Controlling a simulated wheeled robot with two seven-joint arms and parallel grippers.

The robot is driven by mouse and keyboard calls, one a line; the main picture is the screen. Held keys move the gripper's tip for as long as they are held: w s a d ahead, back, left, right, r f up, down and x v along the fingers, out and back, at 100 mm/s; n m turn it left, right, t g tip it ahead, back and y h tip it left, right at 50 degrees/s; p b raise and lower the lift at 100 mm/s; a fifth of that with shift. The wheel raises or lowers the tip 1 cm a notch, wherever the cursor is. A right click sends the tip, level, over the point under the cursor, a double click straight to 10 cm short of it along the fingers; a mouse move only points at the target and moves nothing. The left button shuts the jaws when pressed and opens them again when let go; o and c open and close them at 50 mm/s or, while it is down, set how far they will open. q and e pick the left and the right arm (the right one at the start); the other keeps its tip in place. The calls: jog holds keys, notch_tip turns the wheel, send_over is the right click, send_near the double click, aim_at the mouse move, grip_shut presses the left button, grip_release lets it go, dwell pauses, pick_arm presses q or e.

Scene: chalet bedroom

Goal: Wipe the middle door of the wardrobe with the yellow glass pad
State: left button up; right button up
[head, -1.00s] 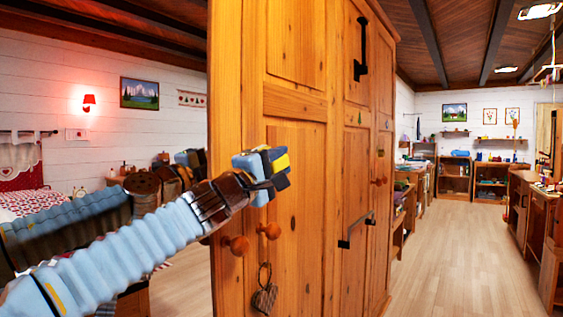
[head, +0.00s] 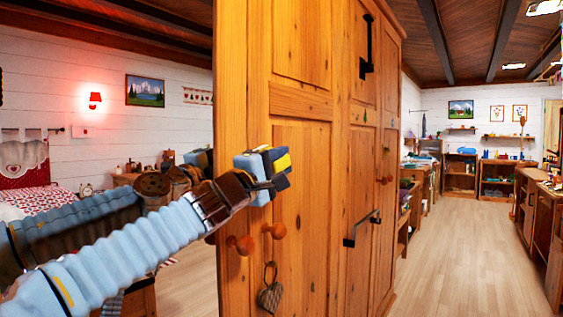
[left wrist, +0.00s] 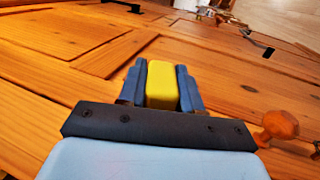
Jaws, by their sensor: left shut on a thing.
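The wooden wardrobe (head: 300,100) stands in the middle of the head view, its panelled front seen at a steep angle. My left gripper (head: 270,168) is in front of a lower door panel, above two round knobs. It is shut on the yellow pad (head: 283,162), of which only a small part shows there. In the left wrist view the yellow pad (left wrist: 162,84) sits between the two blue-grey fingers, with door panels beyond it. I cannot tell whether the pad touches the wood. Which door is the middle one is unclear. My right gripper is not in view.
Wooden knobs (head: 274,231) stick out below my gripper, and a grey heart (head: 269,297) hangs there. Black handles (head: 366,48) project from the doors farther along. A bed (head: 45,198) is at the left. The wooden floor (head: 450,240) at the right is clear.

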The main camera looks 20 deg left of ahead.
pick_arm(q)
jog(key=shift+w+a, duration=0.15)
jog(key=shift+a, duration=0.25)
jog(key=shift+p, duration=0.3)
jog(key=shift+w+d+p, duration=0.2)
jog(key=shift+w+d, duration=0.05)
jog(key=shift+w, duration=0.35)
jog(key=shift+w+d+p, duration=0.2)
jog(key=shift+w+d, duration=0.05)
jog(key=shift+w, duration=0.4)
jog(key=shift+w+d+p, duration=0.2)
jog(key=shift+w+d, duration=0.05)
jog(key=shift+w, duration=0.35)
jog(key=shift+r, duration=0.15)
jog(key=shift+s+a+r+p, duration=0.3)
jog(key=shift+s+r, duration=0.05)
jog(key=shift+s, duration=0.25)
jog(key=shift+s+a+r+p, duration=0.25)
jog(key=shift+s+r+p, duration=0.05)
jog(key=shift+s, duration=0.3)
jog(key=shift+s+a+r+p, duration=0.3)
jog(key=shift+s+r, duration=0.05)
jog(key=shift+s, duration=0.25)
jog(key=shift+d+r, duration=0.1)
jog(key=shift+r, duration=0.95)
jog(key=shift+w+d, duration=0.3)
jog(key=shift+w, duration=0.65)
jog(key=shift+w+d, duration=0.3)
jog(key=shift+w, duration=0.6)
